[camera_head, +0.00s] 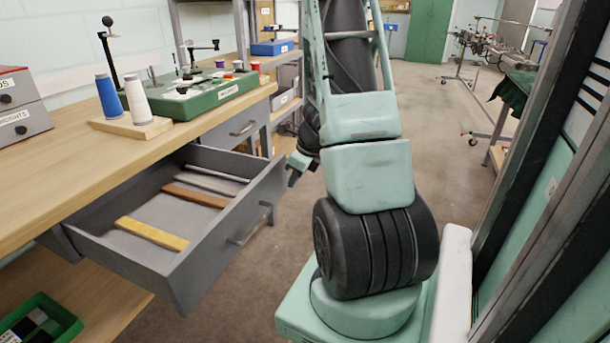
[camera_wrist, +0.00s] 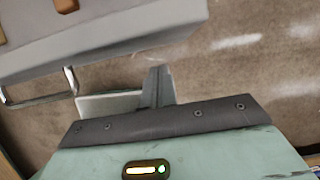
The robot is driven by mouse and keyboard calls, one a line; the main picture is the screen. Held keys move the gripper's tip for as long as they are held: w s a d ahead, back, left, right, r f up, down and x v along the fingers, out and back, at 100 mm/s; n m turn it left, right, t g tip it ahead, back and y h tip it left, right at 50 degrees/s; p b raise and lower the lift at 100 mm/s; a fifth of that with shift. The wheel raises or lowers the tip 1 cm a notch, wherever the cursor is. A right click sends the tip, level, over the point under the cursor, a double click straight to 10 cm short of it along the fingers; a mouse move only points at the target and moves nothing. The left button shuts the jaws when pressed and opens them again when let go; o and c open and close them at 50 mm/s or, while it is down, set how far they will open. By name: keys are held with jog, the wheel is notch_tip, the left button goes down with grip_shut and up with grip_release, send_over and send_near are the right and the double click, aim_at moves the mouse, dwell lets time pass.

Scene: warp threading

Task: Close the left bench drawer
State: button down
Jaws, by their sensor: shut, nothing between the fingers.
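The left bench drawer (camera_head: 235,215) is grey and stands pulled out from under the wooden bench top, with a bar handle (camera_head: 250,226) on its front. A yellow bar, a red-brown bar and a grey bar lie inside. My gripper (camera_head: 293,178) is near the far end of the drawer front, its fingers pointing down. In the wrist view, my gripper (camera_wrist: 157,82) is shut and empty. The drawer front (camera_wrist: 110,35) shows there just beyond the fingertips, with the handle (camera_wrist: 40,98) to the left. I cannot tell whether the fingers touch the drawer.
A second bench drawer (camera_head: 228,130) is shut farther back. On the bench top (camera_head: 60,165) stand thread cones (camera_head: 109,97) and a green device (camera_head: 205,95). A green tray (camera_head: 40,320) sits on the lower shelf.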

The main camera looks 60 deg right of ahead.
jog(key=shift+w, duration=0.95)
jog(key=shift+w, duration=0.1)
